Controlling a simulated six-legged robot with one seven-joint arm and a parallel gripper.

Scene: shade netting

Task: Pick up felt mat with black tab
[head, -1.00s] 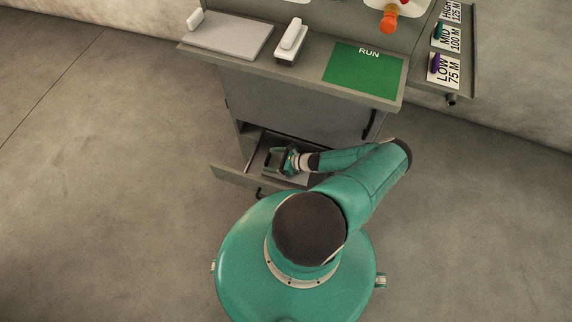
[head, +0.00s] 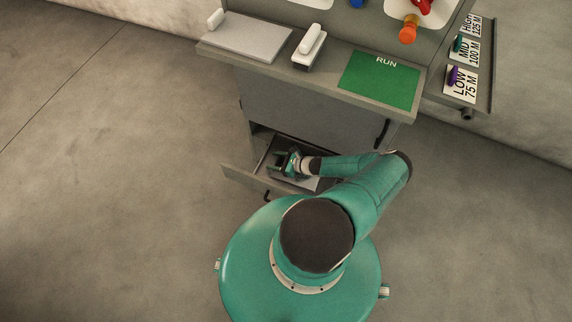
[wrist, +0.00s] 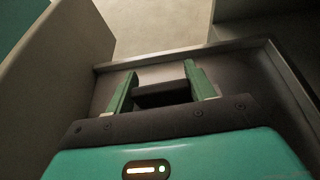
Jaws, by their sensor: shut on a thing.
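My gripper (head: 280,163) reaches down into the open drawer (head: 245,182) of the grey cabinet. In the wrist view my gripper (wrist: 160,72) has its two green fingers on either side of a black block, which looks like the black tab (wrist: 162,94). The fingers are shut on this tab. The felt mat itself is hard to tell from the drawer floor; a grey flat surface (head: 308,184) shows beside and under my gripper. Much of it is hidden by my gripper and arm, and I cannot tell whether it is lifted.
The drawer's walls (wrist: 62,70) stand close around my gripper. The cabinet top (head: 330,65) overhangs behind, with a grey plate (head: 247,38), a white handled block (head: 310,46) and a green RUN panel (head: 380,78). A side shelf (head: 484,85) holds LOW, MID and HIGH labels. The floor (head: 110,190) is clear.

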